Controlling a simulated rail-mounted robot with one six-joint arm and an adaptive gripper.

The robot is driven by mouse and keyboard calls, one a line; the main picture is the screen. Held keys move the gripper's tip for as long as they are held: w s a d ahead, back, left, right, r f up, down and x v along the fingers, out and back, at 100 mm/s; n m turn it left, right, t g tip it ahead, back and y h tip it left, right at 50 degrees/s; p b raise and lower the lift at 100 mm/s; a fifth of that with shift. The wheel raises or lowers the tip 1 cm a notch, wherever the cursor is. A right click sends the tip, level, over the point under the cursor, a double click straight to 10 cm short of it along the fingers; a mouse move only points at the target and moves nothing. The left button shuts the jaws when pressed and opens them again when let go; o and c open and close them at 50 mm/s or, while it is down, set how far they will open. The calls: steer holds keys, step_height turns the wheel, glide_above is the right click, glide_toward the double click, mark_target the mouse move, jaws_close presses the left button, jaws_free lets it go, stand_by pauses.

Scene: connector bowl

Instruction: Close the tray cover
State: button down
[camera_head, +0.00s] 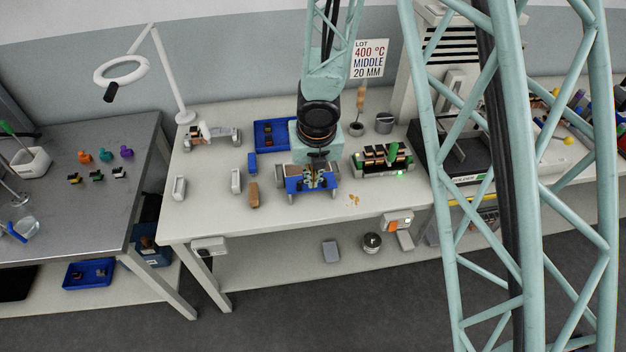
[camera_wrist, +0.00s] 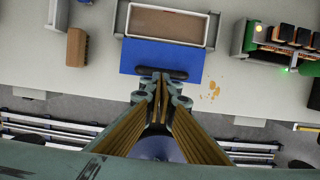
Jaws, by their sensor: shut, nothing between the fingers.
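The tray (camera_wrist: 121,20) is a grey-rimmed box with a brown inside, at the top of the wrist view. Its blue cover (camera_wrist: 135,54) lies open along the tray's near side, with a dark handle bar on its near edge. In the head view the blue cover (camera_head: 293,186) shows at the middle of the bench, partly hidden by my gripper (camera_head: 316,172). In the wrist view my gripper (camera_wrist: 160,82) is shut and empty, its fingertips at the handle bar. I cannot tell whether they touch it.
A brown block (camera_wrist: 76,47) stands left of the tray. A fixture (camera_head: 383,159) with green parts and a lit lamp stands to the right. A blue bin (camera_head: 262,134) is behind.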

mark_target(312, 190)
steer(key=shift+w+a+p, duration=0.25)
steer(key=shift+w+p, duration=0.85)
steer(key=shift+w, duration=0.1)
steer(key=shift+w+a+p, duration=0.25)
steer(key=shift+w+p, duration=0.8)
steer(key=shift+w, duration=0.1)
steer(key=shift+w+a+p, duration=0.25)
steer(key=shift+w+p, duration=0.85)
steer(key=shift+w, duration=0.1)
steer(key=shift+s, duration=0.2)
steer(key=shift+s+d+r+b, duration=0.15)
steer(key=shift+s+d+b, duration=0.05)
steer(key=shift+s+b, duration=0.7)
steer(key=shift+s+d+r+b, duration=0.15)
steer(key=shift+s+d+b, duration=0.05)
steer(key=shift+s+b, duration=0.65)
steer(key=p+v, duration=0.8)
steer(key=v, duration=0.2)
steer(key=shift+r, duration=0.1)
